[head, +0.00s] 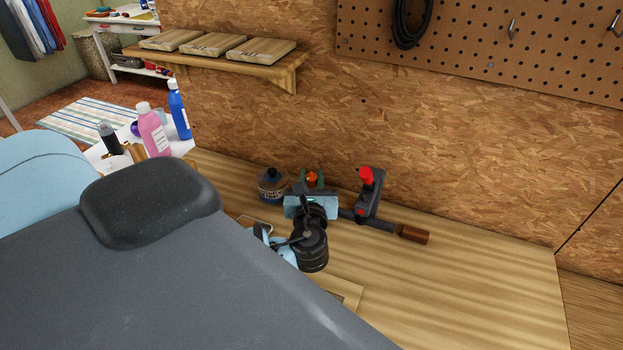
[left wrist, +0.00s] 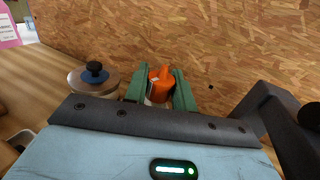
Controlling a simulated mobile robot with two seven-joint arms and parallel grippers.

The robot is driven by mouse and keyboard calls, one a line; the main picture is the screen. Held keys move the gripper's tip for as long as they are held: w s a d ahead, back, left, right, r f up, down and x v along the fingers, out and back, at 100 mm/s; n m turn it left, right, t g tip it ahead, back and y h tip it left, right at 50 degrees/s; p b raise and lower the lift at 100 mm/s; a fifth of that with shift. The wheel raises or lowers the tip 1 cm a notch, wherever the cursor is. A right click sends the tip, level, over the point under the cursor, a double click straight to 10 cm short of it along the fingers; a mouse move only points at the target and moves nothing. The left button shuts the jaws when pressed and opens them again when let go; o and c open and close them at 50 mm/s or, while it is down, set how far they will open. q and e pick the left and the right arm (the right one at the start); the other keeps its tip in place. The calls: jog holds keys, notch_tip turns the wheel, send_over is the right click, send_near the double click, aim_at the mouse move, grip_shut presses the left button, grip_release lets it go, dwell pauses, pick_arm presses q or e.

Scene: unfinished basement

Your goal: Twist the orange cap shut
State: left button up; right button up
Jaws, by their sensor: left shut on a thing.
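The orange cap (head: 312,177) is a small orange piece near the back of the wooden workbench (head: 470,270), mostly hidden behind my left gripper (head: 314,183). In the left wrist view the orange cap (left wrist: 162,82) has a raised spout-like top and stands between the two green fingers of my left gripper (left wrist: 160,88). The gripper is shut on it. A bit of white shows below the cap; the rest of what it sits on is hidden. My right gripper is in neither view.
A black and red tool (head: 369,192) and a brown wooden handle (head: 412,233) are close right. The wood-panel wall (head: 460,150) rises behind. The bench's right part is clear.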

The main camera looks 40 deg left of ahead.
pick_arm(q)
jog(key=shift+m+t+h, duration=0.8)
jog(key=shift+m+h, duration=0.1)
jog(key=shift+h, duration=0.3)
jog(key=o, duration=1)
jog(key=shift+s+d+f, duration=0.1)
jog(key=shift+s+d, duration=0.2)
jog(key=shift+s, duration=0.1)
jog(key=v, duration=0.6)
jog(key=shift+s+d, duration=0.15)
jog(key=shift+s, duration=0.2)
